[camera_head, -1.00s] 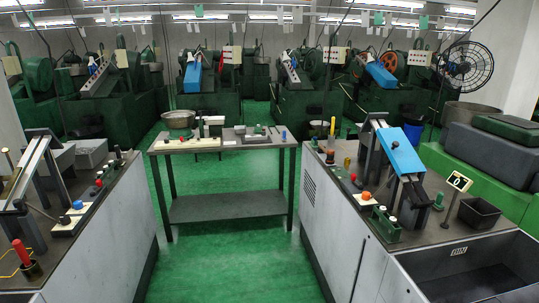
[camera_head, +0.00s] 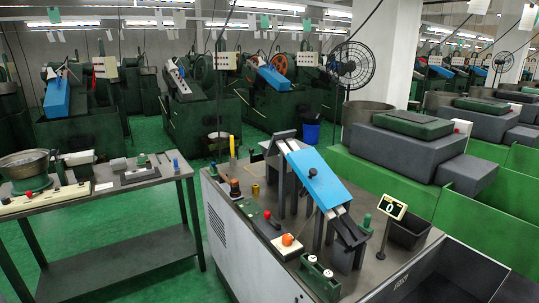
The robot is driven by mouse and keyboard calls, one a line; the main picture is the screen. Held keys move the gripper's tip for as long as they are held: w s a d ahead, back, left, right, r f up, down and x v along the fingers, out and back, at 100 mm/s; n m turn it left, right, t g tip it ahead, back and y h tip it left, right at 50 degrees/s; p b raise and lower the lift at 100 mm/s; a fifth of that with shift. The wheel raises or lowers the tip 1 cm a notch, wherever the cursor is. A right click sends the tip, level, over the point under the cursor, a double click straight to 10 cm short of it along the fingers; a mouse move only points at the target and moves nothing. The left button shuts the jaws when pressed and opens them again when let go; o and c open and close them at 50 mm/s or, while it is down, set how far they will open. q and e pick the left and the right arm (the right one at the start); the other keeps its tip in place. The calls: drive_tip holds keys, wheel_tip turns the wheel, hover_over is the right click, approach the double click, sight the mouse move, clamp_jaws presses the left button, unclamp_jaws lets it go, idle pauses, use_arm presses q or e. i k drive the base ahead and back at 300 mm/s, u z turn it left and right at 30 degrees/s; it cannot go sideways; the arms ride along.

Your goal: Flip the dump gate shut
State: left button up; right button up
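A sloped chute with a blue cover (camera_head: 318,178) stands on the grey bench (camera_head: 262,268) at the centre right. Two pale rails run out from under the cover's lower end to a dark tilted piece (camera_head: 352,232). This piece may be the dump gate; I cannot tell whether it is open or shut. Neither of my grippers is in view.
An orange button (camera_head: 288,239), a green block with white-topped buttons (camera_head: 318,276), a dark bin (camera_head: 408,232) and a small sign reading 0 (camera_head: 392,206) stand around the chute. A side table (camera_head: 120,240) is at left. Green floor lies between table and bench.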

sight(258, 157)
drive_tip(key=z, duration=0.5)
drive_tip(key=k, duration=0.7)
drive_tip(key=i, duration=0.5)
drive_tip(key=u, duration=1)
drive_tip(key=i, duration=1.75)
drive_tip(key=z, duration=1.1)
drive_tip(key=i, duration=0.25)
drive_tip(key=z, duration=0.35)
